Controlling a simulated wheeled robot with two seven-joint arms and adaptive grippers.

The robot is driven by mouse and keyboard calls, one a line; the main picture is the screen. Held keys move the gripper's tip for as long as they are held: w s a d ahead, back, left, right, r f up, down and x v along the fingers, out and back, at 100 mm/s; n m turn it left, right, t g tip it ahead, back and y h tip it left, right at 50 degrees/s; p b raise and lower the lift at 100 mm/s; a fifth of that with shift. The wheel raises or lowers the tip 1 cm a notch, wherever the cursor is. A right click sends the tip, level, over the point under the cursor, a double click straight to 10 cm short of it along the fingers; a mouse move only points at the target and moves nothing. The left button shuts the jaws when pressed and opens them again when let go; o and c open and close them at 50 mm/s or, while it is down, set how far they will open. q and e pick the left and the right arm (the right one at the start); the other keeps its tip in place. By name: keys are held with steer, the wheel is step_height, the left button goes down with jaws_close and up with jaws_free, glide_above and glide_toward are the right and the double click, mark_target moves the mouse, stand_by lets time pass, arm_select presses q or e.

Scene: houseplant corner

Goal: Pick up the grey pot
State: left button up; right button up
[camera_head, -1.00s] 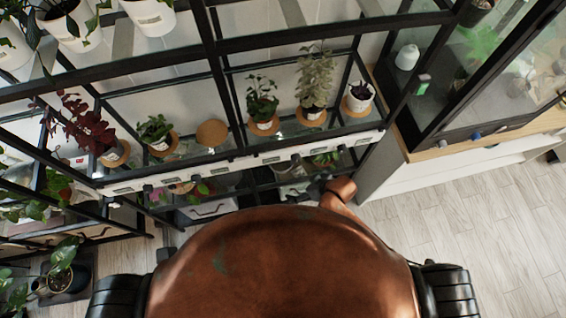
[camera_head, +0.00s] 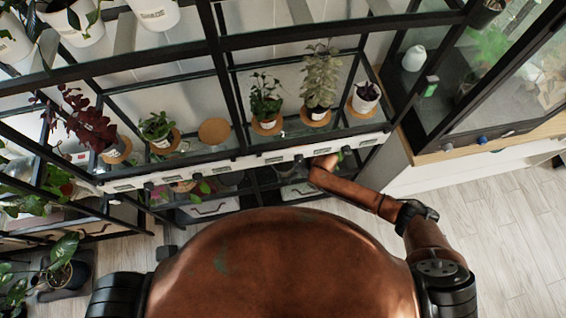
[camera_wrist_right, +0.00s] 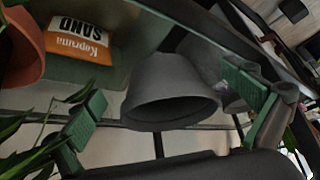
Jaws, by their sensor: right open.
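The grey pot (camera_wrist_right: 170,90) shows in the right wrist view. It is tilted in the picture, with its wide, dark opening toward the lower edge. My right gripper (camera_wrist_right: 167,102) is open, with one green finger pad on each side of the pot and visible gaps between pads and pot. In the head view my right arm reaches to the lower part of the black shelf rack (camera_head: 222,90), where the shelf edge mostly hides the hand. I cannot clearly make out the grey pot there. My left gripper is not in view.
In the wrist view an orange and white sand bag (camera_wrist_right: 82,48) and a terracotta pot (camera_wrist_right: 20,45) lie left of the grey pot, with leaves below. Several potted plants stand on cork mats on the shelf above. A glass cabinet (camera_head: 480,70) stands at right.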

steer(key=shift+w+a, duration=0.3)
steer(key=shift+a, duration=0.25)
steer(key=shift+w+a+f+b, duration=0.25)
steer(key=shift+w+a+b, duration=0.15)
steer(key=shift+w+a, duration=0.4)
steer(key=shift+w+a+f+b, duration=0.25)
steer(key=shift+w+a+b, duration=0.15)
steer(key=shift+a, duration=0.6)
steer(key=shift+c, duration=0.4)
steer(key=shift+r, duration=0.1)
steer(key=c, duration=1.4)
